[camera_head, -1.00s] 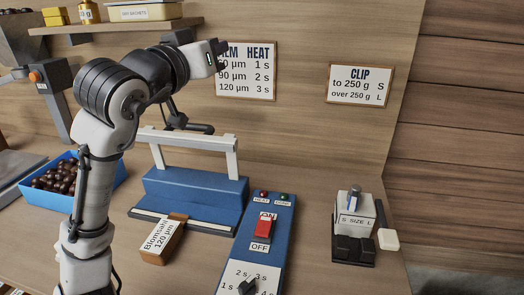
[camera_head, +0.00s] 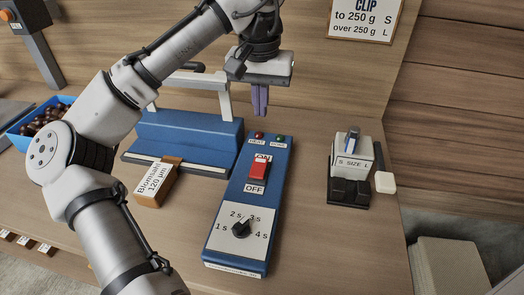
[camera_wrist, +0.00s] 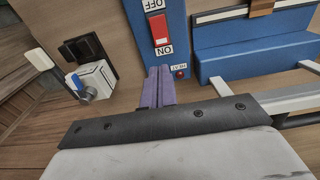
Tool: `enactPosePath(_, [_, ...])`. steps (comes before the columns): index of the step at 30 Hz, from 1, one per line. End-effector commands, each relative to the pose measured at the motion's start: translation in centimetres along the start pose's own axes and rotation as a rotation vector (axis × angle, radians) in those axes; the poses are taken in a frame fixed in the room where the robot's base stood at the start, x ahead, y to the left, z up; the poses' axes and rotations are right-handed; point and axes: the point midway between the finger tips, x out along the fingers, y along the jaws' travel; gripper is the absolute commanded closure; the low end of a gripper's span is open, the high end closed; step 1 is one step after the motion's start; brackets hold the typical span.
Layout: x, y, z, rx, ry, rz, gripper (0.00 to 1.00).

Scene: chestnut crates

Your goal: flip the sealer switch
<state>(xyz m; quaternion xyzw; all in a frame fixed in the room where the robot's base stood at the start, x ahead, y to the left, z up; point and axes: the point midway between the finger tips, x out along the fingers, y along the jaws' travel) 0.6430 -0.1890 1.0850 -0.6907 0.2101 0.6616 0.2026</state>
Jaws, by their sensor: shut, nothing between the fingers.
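The sealer's blue control panel (camera_head: 225,252) lies on the bench. Its red rocker switch (camera_head: 258,169) sits between an ON label above and an OFF label below; it also shows in the wrist view (camera_wrist: 159,30). A dial (camera_head: 241,229) sits lower on the panel, and red and green lamps sit at its top. My gripper (camera_head: 260,108) is shut and empty, its purple fingers pointing down above the panel's far end, apart from the switch. In the wrist view the fingers (camera_wrist: 157,84) show beside the panel's lamp end. The blue sealer (camera_head: 180,138) with its white frame stands left of the panel.
A wooden block (camera_head: 157,182) labelled Blomsahl 120 µm lies left of the panel. A clip machine (camera_head: 351,165) stands to the right with a white pad beside it. A blue bin (camera_head: 17,140) of chestnuts is at the left.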

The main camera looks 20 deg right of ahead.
Motion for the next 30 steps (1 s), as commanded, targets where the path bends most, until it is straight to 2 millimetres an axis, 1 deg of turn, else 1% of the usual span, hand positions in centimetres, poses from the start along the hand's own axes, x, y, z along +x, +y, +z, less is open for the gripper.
enactPosePath(5, [0.5,0.0,0.0,0.001,0.002,0.001,1.00])
enactPosePath(8, [1.6,0.0,0.0,0.001,-0.001,0.001,1.00])
enactPosePath(11, [3.3,-0.1,0.0,0.000,-0.001,0.001,1.00])
enactPosePath(18, [8.5,0.0,0.0,0.002,-0.001,0.001,1.00])
enactPosePath(21, [10.4,0.0,0.0,0.002,0.000,0.002,1.00])
enactPosePath(24, [11.9,0.0,0.0,0.002,0.001,0.001,1.00])
enactPosePath(27, [13.0,0.0,-0.1,0.002,0.001,0.002,1.00])
enactPosePath(30, [13.7,0.1,-0.1,0.002,0.003,0.002,1.00])
